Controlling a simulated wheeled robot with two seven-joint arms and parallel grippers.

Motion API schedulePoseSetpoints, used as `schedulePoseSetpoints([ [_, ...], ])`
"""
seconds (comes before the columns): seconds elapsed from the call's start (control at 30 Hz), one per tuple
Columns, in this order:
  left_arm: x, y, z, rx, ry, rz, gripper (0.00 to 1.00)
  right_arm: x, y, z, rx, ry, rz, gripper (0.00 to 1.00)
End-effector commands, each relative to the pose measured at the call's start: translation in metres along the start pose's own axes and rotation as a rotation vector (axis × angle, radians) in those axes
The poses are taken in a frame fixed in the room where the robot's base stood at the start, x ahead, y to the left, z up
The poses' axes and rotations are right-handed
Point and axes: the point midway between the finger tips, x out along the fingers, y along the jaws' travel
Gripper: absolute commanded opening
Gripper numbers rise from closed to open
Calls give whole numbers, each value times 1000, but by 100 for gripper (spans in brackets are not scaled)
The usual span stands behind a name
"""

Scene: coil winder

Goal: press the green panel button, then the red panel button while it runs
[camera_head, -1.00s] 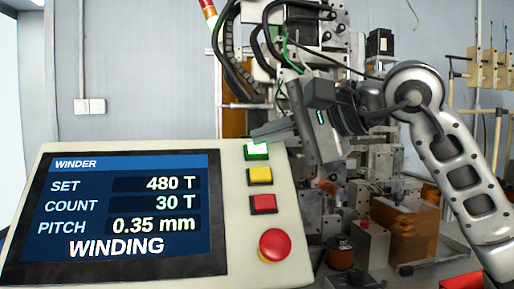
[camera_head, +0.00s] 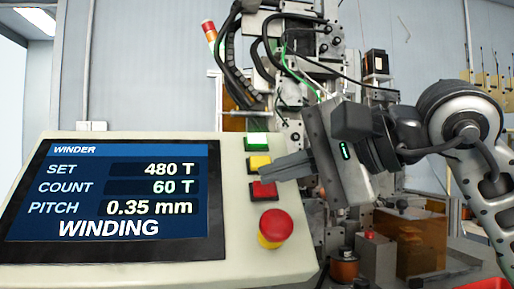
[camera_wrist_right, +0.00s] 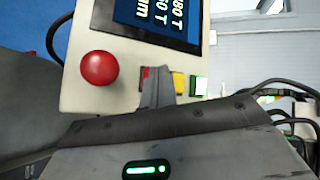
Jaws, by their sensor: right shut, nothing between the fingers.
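The control panel (camera_head: 238,225) fills the lower left of the head view. Its screen (camera_head: 115,200) reads WINDING, SET 480 T, COUNT 60 T, PITCH 0.35 mm. The green button (camera_head: 257,139) looks lit, with the yellow button (camera_head: 259,160) below it and the square red button (camera_head: 263,192) below that. My right gripper (camera_head: 264,174) is shut and empty, its tip in front of the panel just above the red button. In the wrist view the fingers (camera_wrist_right: 156,75) partly cover the red button (camera_wrist_right: 146,72); contact cannot be told. My left gripper is out of view.
A round red mushroom button (camera_head: 275,228) sticks out below the square buttons; it also shows in the wrist view (camera_wrist_right: 99,68). The winding machine (camera_head: 300,60) with cables stands behind the panel and my right arm. A copper-coloured spool (camera_head: 344,266) sits beside the panel's lower right.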

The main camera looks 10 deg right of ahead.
Motion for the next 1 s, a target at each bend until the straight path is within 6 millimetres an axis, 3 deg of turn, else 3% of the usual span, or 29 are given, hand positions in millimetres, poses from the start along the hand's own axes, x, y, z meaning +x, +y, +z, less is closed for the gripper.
schedulePoseSetpoints([
  [1.0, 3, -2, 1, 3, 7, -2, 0, 7, 5, -5, 0, 0, 0, 0],
])
